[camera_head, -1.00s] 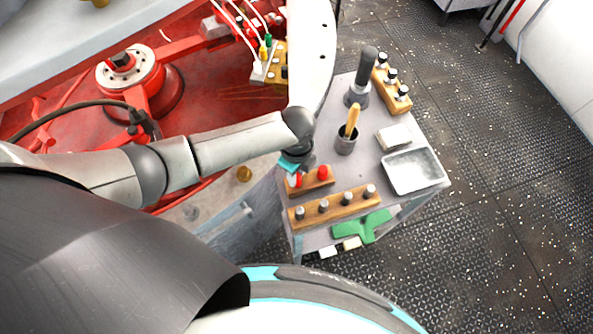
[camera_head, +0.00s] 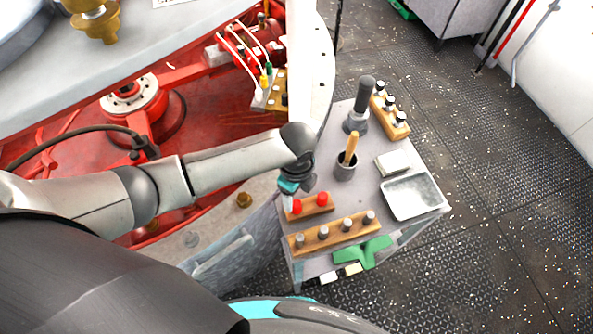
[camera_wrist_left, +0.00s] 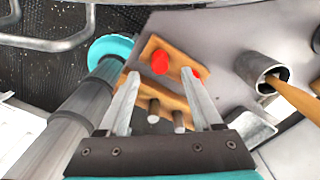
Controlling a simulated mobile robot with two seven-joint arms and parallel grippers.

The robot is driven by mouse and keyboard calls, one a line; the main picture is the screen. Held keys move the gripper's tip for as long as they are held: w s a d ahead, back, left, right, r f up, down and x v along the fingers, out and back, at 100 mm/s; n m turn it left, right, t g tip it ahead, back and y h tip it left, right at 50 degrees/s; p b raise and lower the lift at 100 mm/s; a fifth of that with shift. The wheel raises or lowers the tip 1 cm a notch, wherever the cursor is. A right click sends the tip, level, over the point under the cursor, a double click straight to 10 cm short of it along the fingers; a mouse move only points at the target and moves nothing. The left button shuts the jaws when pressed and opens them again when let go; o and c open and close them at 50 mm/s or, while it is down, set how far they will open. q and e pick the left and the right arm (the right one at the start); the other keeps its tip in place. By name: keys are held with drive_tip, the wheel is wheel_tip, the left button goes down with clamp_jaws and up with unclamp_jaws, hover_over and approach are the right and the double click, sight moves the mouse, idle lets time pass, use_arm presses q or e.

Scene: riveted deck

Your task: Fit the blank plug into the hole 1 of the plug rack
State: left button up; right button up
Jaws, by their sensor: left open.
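A short wooden block (camera_head: 312,212) with two red-headed plugs stands near the left edge of the grey cart. The left red plug (camera_head: 296,207) and the right red plug (camera_head: 322,199) both sit upright in it. A longer wooden rack (camera_head: 340,240) with several grey pins lies in front. I cannot tell which block is the plug rack or which plug is the blank one. My left gripper (camera_head: 288,198) is open and empty over the short block. In the left wrist view its fingers (camera_wrist_left: 164,76) point at the block, with one red plug (camera_wrist_left: 160,62) between the tips. The right finger partly hides the other.
A cup with a wooden handle (camera_head: 345,166), a dark-handled tool (camera_head: 357,117), a grey tray (camera_head: 413,197) and another wooden rack (camera_head: 396,126) stand on the cart. A green piece (camera_head: 362,252) lies at the front edge. A red machine bay (camera_head: 190,105) is at left.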

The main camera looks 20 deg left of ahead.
use_arm(q)
wheel_tip(320, 180, up, 11)
drive_tip(key=shift+r+p, duration=0.2)
drive_tip(key=shift+p, duration=0.25)
drive_tip(key=shift+s, duration=0.1)
